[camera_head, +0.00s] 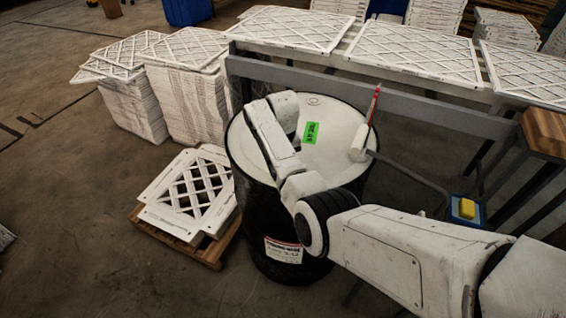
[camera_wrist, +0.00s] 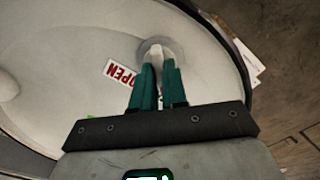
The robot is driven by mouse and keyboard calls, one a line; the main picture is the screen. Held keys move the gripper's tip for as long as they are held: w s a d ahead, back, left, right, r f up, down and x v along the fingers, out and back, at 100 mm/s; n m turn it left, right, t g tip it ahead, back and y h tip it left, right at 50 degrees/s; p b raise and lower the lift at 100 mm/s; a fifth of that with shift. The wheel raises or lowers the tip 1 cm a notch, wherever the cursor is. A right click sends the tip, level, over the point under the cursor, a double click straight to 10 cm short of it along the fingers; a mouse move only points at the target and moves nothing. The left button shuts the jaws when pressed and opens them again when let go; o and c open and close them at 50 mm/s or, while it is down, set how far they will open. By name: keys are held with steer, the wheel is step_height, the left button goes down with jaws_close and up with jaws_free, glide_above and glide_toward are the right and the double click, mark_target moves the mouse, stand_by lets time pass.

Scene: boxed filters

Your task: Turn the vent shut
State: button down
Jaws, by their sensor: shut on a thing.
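The vent (camera_wrist: 154,46) is a small pale knob on a grey round base, set in the white drum lid near its rim. It shows in the wrist view at the top middle. My gripper (camera_wrist: 158,68) has two teal fingers closed on the vent's knob. A white label with red letters reading OPEN (camera_wrist: 121,73) lies beside the vent, upside down in this view. In the head view my arm reaches over the black drum (camera_head: 280,225) with its white lid (camera_head: 335,130), and it hides the vent and fingers.
A green label (camera_head: 311,132) and a white cylinder with a red-tipped rod (camera_head: 359,145) are on the lid. A grey rail (camera_head: 400,100) runs behind the drum. Filter stacks (camera_head: 185,95) stand behind left, and a pallet of filters (camera_head: 190,195) lies left of the drum.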

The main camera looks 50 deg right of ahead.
steer(key=shift+r, duration=0.1)
steer(key=c, duration=1.2)
jaws_free()
steer(key=shift+o, duration=0.2)
step_height(320, 180, up, 11)
steer(key=b, duration=0.1)
